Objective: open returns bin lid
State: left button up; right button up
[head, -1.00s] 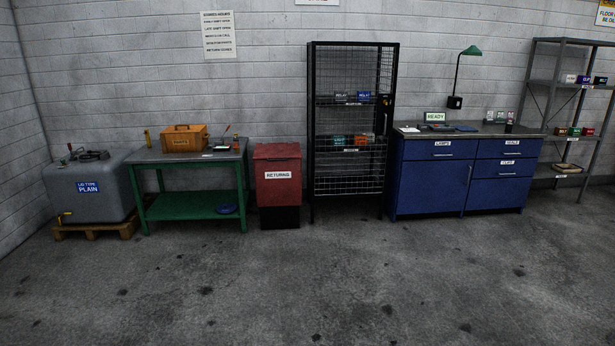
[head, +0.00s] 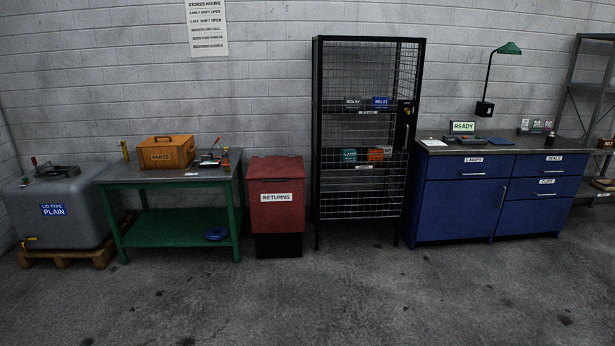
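The returns bin (head: 276,215) is a red box on a black base with a white RETURNS label on its front. It stands against the back wall, between the green bench and the mesh cabinet. Its red lid (head: 276,168) lies down over the top and looks shut. Neither of my grippers is in view.
A green bench (head: 172,240) with a wooden parts box (head: 166,154) stands left of the bin. A grey tank (head: 58,213) is further left. A black mesh cabinet (head: 364,180) and blue drawer cabinets (head: 462,205) stand to the right. The floor (head: 300,310) before the bin is clear.

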aim_at(279, 168)
jog(key=i, duration=3.35)
jog(key=i+u, duration=0.15)
jog(key=i, duration=0.4)
jog(key=i+l+u, duration=0.1)
jog(key=i, duration=0.45)
jog(key=i+l, duration=0.05)
